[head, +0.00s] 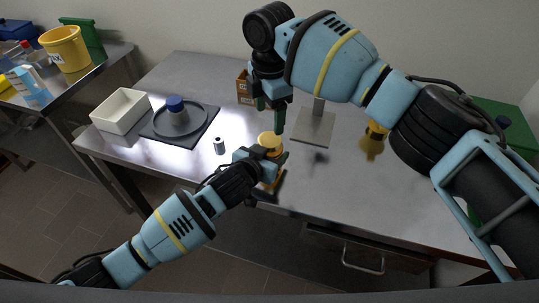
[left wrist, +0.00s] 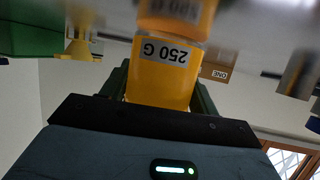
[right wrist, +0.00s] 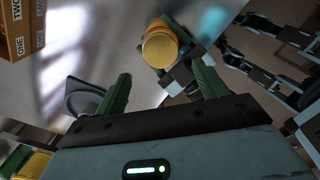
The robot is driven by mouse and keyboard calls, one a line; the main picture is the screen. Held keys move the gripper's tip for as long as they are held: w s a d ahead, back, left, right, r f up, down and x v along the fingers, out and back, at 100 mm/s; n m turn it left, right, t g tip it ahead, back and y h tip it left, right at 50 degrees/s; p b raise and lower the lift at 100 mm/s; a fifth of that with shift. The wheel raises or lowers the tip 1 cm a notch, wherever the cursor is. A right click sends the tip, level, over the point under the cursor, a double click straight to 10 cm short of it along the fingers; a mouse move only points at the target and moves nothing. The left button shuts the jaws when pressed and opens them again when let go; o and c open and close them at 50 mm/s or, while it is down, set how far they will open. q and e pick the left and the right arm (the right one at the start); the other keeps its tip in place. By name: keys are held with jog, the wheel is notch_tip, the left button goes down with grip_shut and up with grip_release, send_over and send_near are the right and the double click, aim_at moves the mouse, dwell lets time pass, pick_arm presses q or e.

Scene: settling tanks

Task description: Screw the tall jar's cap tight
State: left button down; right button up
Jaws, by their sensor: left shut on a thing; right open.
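The jar's orange-yellow cap (head: 269,140) points up and shows from above in the right wrist view (right wrist: 160,49). Whether the cap is fully seated cannot be told. My right gripper (head: 272,116) is open and empty, pointing down above the cap. In the right wrist view the cap appears beyond the gap between its fingers (right wrist: 163,86), not touching them.
A blue-capped grey piece stands in a round grey dish (head: 203,125) on a dark mat. Nearby are a white box (head: 120,124), a small grey cylinder (head: 219,147), a cardboard box (head: 243,88), a metal stand plate (head: 313,129) and a yellow object (head: 376,132). The front-right tabletop is clear.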

aim_at(270, 139)
jog(key=shift+r, duration=0.3)
jog(key=shift+f, duration=0.1)
jog(key=shift+f, duration=3.95)
jog(key=c, duration=1)
jog(key=shift+m, duration=1.6)
